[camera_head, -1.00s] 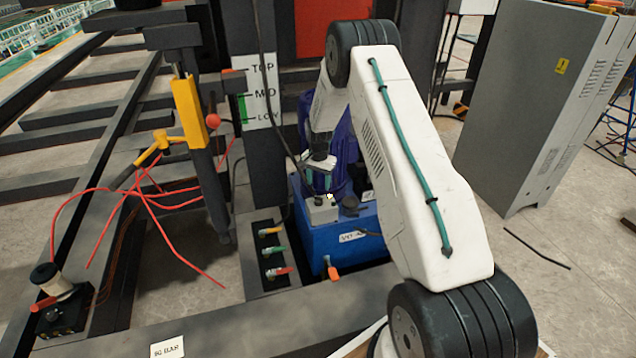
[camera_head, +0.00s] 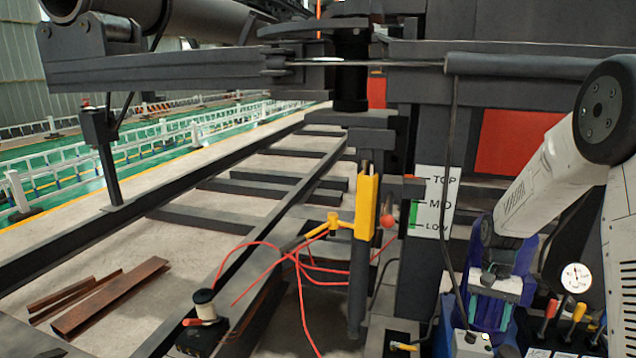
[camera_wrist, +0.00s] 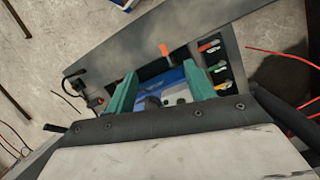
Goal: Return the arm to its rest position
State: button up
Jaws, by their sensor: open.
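My arm shows at the right edge of the head view, bent down from a black joint, with its base end cut off. My gripper (camera_head: 492,283) hangs at the lower right, in front of the blue pump unit. In the wrist view my gripper (camera_wrist: 162,75) has its two green fingers spread apart with nothing held between them. The blue unit (camera_wrist: 176,84) shows beyond and between the fingers. I cannot tell the exact gap between the fingers and the unit.
A yellow post tool (camera_head: 366,205) with red cables stands left of the TOP/MID/LOW scale (camera_head: 437,205). A gauge (camera_head: 575,277) and coloured levers (camera_head: 575,314) are close right of my gripper. Rusty bars (camera_head: 108,298) lie at the left.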

jog(key=s+a+r+n+t, duration=0.1)
jog(key=s+a+r+n, duration=0.1)
jog(key=s+a+r, duration=0.2)
jog(key=s+a+r+n+t, duration=0.2)
jog(key=s+a+r, duration=0.3)
jog(key=s+r, duration=0.6)
jog(key=s+a+r+n+t, duration=0.1)
jog(key=s+a+r, duration=0.4)
jog(key=s, duration=1)
jog(key=shift+r+n+h, duration=0.4)
jog(key=shift+r+n, duration=0.2)
jog(key=shift+r, duration=1.1)
jog(key=shift+s, duration=0.1)
